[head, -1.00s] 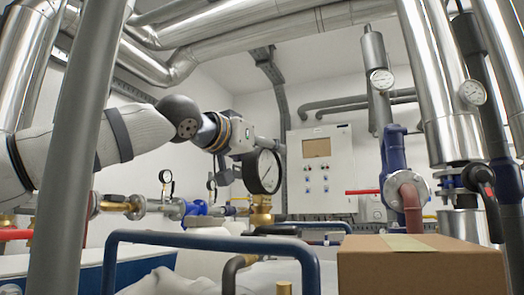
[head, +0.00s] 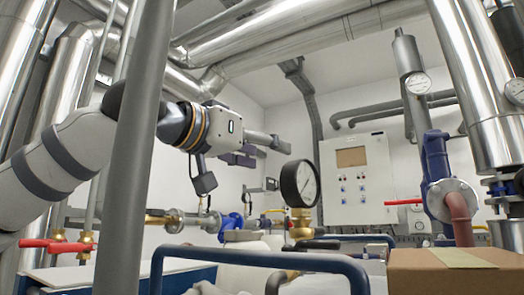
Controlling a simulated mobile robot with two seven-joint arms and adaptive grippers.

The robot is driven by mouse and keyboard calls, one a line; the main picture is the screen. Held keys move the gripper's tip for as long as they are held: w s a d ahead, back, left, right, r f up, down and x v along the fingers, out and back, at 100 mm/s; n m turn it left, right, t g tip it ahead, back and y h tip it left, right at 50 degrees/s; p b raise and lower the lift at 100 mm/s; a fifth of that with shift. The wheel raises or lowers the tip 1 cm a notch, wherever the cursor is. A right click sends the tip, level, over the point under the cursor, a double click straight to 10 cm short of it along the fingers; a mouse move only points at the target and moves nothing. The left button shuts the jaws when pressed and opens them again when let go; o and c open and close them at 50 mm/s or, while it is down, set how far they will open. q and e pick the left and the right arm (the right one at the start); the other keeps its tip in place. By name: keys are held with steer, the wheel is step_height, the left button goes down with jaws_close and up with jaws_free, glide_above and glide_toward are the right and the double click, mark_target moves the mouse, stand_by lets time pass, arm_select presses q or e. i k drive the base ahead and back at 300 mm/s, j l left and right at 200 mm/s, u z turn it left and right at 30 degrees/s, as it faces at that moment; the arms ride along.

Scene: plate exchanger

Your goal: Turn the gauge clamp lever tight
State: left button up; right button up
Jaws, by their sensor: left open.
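The large round pressure gauge (head: 300,184) has a black case and a white dial. It stands upright on a brass fitting (head: 300,222) near the middle of the head view. I cannot pick out its clamp lever for certain. My left gripper (head: 268,147) reaches in from the left, above and to the left of the gauge. Its fingers are spread and empty, pointing right, and appear clear of the gauge. My right gripper is not in view.
A thick grey upright post (head: 145,150) crosses in front of my left arm. A blue tube rail (head: 255,258) runs below the gauge. A cardboard box (head: 440,275) stands at the lower right. Red valve handles (head: 55,246) are at the left; a control cabinet (head: 357,180) is behind.

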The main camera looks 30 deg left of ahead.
mark_target(315, 232)
steer(key=k+j, duration=0.35)
steer(key=j, duration=0.15)
steer(key=k+j, duration=0.75)
steer(key=j, duration=0.3)
